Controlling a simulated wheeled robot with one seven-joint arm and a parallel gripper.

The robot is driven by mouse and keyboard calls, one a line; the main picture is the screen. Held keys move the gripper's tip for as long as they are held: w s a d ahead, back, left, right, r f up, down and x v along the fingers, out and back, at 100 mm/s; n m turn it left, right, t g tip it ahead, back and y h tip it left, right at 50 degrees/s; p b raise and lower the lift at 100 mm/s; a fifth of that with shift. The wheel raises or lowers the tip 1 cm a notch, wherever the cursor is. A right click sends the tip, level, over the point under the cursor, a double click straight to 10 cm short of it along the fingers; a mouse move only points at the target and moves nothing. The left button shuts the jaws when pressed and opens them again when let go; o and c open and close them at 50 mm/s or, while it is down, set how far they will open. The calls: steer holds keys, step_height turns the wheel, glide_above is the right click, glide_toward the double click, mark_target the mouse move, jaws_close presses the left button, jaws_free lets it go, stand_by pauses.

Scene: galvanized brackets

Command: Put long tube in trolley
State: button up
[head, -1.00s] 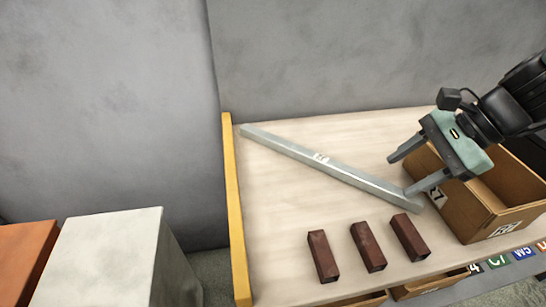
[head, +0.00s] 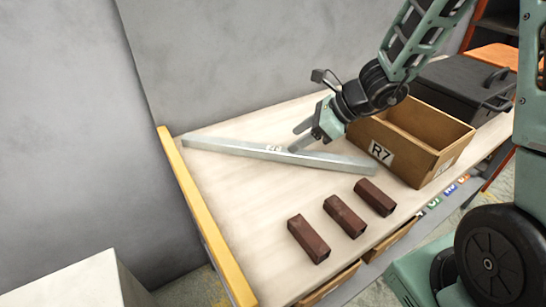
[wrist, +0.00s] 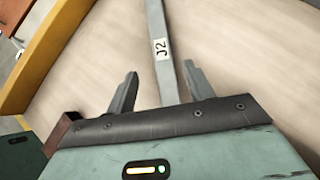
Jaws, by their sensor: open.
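The long tube (head: 325,159) is a pale grey, square metal bar with a white label. It lies slantwise on the wooden worktop, and its middle also shows in the wrist view (wrist: 155,22). My gripper (head: 297,136) is open and empty near the tube's middle, just right of the label. In the wrist view my fingers (wrist: 161,72) lie on either side of the tube in the picture, with the tube running under my palm. Whether the fingertips reach down beside it I cannot tell. I cannot make out a trolley for certain.
A yellow edge strip (head: 205,215) bounds the left. A pale block (head: 75,285) stands lower left.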

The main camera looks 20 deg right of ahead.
mark_target(273, 148)
steer(key=shift+w+r+b+x, duration=0.15)
steer(key=shift+b+x, duration=0.1)
steer(key=shift+x, duration=1.5)
steer(key=shift+w+r+b+x, duration=0.1)
steer(key=shift+b+x, duration=0.1)
steer(key=shift+x, duration=1.6)
steer(key=shift+a+r, duration=0.1)
steer(key=shift+a, duration=0.05)
jaws_close()
